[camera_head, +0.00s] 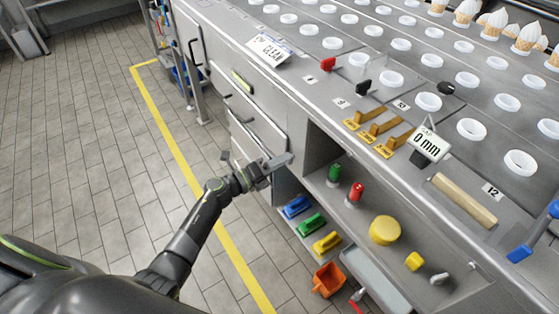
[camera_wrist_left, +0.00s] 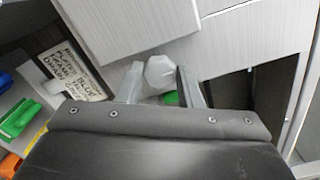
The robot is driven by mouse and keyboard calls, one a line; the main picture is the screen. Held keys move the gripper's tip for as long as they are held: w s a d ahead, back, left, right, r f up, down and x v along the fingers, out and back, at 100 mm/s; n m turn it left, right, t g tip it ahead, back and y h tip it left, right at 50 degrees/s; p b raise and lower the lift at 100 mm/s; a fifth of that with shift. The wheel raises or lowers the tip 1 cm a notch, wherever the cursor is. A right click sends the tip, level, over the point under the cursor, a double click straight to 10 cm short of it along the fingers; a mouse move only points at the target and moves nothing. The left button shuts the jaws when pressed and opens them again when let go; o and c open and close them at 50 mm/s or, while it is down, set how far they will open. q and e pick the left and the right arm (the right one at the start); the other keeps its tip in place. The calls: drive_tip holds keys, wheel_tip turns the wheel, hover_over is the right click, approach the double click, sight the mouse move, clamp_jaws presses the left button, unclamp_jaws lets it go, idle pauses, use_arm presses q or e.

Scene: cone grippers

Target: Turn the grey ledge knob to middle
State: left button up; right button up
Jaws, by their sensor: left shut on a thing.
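In the left wrist view a pale grey, faceted knob (camera_wrist_left: 160,72) sits between the two fingers of my left gripper (camera_wrist_left: 159,80). The fingers are closed on its sides. In the head view my left gripper (camera_head: 277,163) is at the left end of the open shelf under the counter, in front of the cabinet. The knob in its jaws is hidden there by the gripper, and its turn position cannot be told. Another small grey piece (camera_head: 439,278) lies on the ledge at the right. My right gripper is not in view.
Green (camera_head: 334,172) and red (camera_head: 355,192) knobs and a yellow disc (camera_head: 385,230) stand on the ledge. Blue, green and yellow brushes (camera_head: 311,223) and an orange scoop (camera_head: 328,280) are below. The floor at left is clear.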

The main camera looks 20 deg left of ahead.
use_arm(q)
drive_tip(key=o, duration=1)
drive_tip(key=shift+c, duration=0.2)
drive_tip(key=shift+a, duration=0.1)
drive_tip(key=b+v, duration=0.1)
drive_tip(key=v, duration=1.6)
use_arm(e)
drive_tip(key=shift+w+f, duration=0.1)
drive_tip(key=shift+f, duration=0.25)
use_arm(q)
drive_tip(key=shift+s, duration=0.1)
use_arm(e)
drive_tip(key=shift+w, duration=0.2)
